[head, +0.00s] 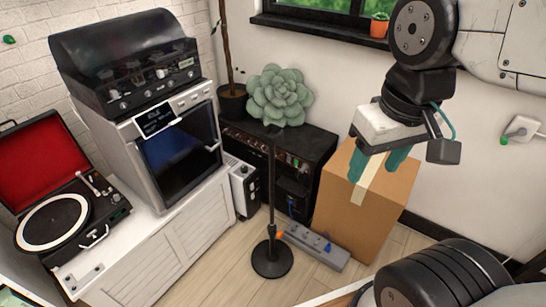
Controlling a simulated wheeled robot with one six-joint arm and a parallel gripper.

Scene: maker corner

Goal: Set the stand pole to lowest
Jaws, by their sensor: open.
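A thin black stand pole (271,190) rises upright from a round black base (272,259) on the wood floor. A small dark piece tops it, in front of the green succulent, at about the plant's lower edge. A small orange thing shows at the base's right edge; I cannot tell whether it belongs to the stand. My gripper (378,171) hangs at the right with its two teal fingers pointing down and apart. It is empty and appears in front of the cardboard box, well to the right of the pole.
A cardboard box (392,205) stands right of the pole. A grey power strip (325,252) lies between them. A dark shelf (310,150) with a succulent (280,97) is behind. A white cabinet (150,260) with a turntable (55,222) and an oven-like machine (180,150) fills the left.

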